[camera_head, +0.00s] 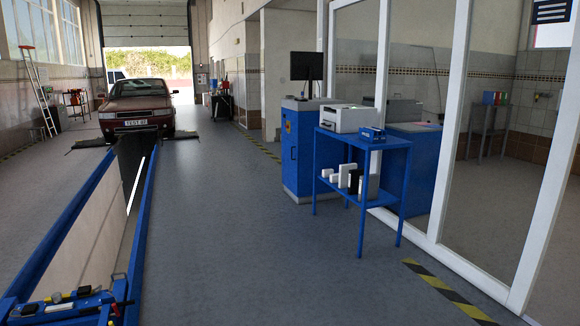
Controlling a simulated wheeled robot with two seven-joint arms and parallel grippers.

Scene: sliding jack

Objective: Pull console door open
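The blue console (297,172) stands right of the middle, against the glass partition, with a dark monitor (307,66) on top. The panel looks flush with the cabinet, so the door appears shut. The console's right side is partly hidden behind a blue table (387,145). Neither of my grippers is in view.
The table carries a white printer (347,118) and a small blue box (371,133). A pit with blue rails (134,255) runs along the left, with a blue jack (72,306) at its near end. A red car (137,106) stands far back. Grey floor (235,230) between is clear.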

